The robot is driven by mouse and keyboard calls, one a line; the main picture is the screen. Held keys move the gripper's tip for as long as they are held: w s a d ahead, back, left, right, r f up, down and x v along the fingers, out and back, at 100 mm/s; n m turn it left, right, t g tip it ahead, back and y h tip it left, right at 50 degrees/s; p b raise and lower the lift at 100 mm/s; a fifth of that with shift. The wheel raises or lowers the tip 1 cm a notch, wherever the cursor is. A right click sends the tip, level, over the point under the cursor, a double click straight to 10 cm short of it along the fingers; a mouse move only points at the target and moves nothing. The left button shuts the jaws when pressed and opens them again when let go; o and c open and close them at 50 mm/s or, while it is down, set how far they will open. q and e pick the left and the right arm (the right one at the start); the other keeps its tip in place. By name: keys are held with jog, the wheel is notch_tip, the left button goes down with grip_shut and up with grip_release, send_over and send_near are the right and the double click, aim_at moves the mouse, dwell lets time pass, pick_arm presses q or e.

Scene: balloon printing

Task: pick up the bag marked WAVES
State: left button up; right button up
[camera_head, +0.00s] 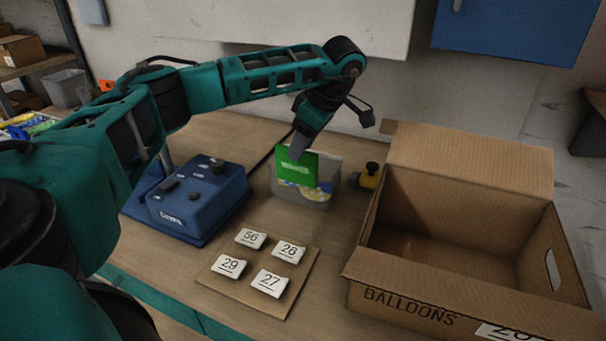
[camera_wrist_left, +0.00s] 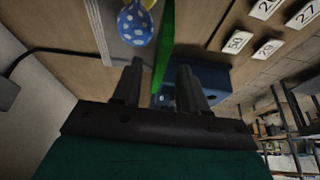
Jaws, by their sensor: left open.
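A flat bright green bag (camera_head: 296,178) with small white lettering, too small to read, stands upright at a grey see-through bin (camera_head: 326,190). My left gripper (camera_head: 298,150) is open and points down at the bag's top edge. In the left wrist view the green bag (camera_wrist_left: 165,42) shows edge-on, in line with the gap between the open fingers (camera_wrist_left: 160,82). Beside it lies a blue thing with white dots (camera_wrist_left: 135,24), perhaps a printed balloon picture. My right gripper is not in view.
A blue machine (camera_head: 190,198) stands left of the bin. Several numbered white cards (camera_head: 269,283) lie on a brown board in front. An open cardboard box marked BALLOONS (camera_head: 405,309) fills the right. A small yellow and black object (camera_head: 370,176) sits between bin and box.

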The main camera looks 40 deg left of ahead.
aim_at(305, 167)
pick_arm(q)
jog(key=shift+x, duration=1.45)
jog(key=shift+c, duration=0.3)
grip_shut()
